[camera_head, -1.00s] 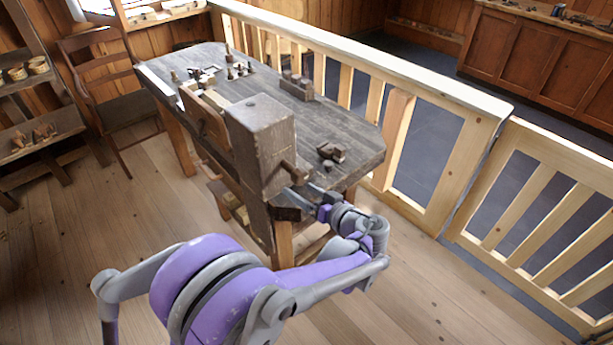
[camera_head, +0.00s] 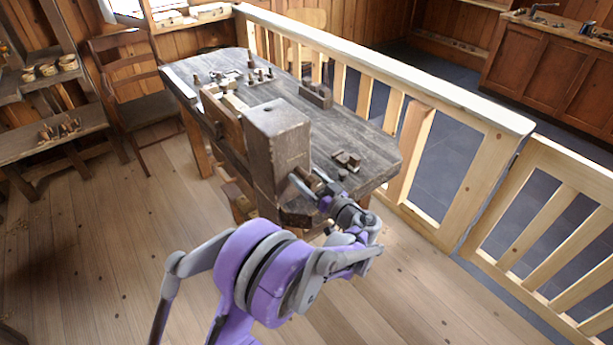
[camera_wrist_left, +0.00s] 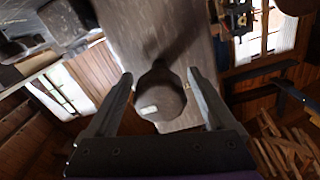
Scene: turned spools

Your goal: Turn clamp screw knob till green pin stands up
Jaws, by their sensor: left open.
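The clamp is a tall grey-brown wooden block (camera_head: 277,145) at the near end of the workbench (camera_head: 345,125). A round brown knob (camera_wrist_left: 160,92) with a pale mark on its face stands out from the wood in the left wrist view. My left gripper (camera_wrist_left: 160,76) is open, with one finger on each side of the knob. I cannot tell whether the fingers touch it. In the head view my left gripper (camera_head: 311,183) is at the block's right side, with brown wood between its fingers. I see no green pin in either view. My right gripper is not in view.
A small brown wooden piece (camera_head: 347,160) lies on the bench beside the block. Several turned pieces (camera_head: 258,74) and a dark rack (camera_head: 316,95) stand farther back. A pale wooden railing (camera_head: 440,95) runs close along the bench's right side. The floor on the left is open.

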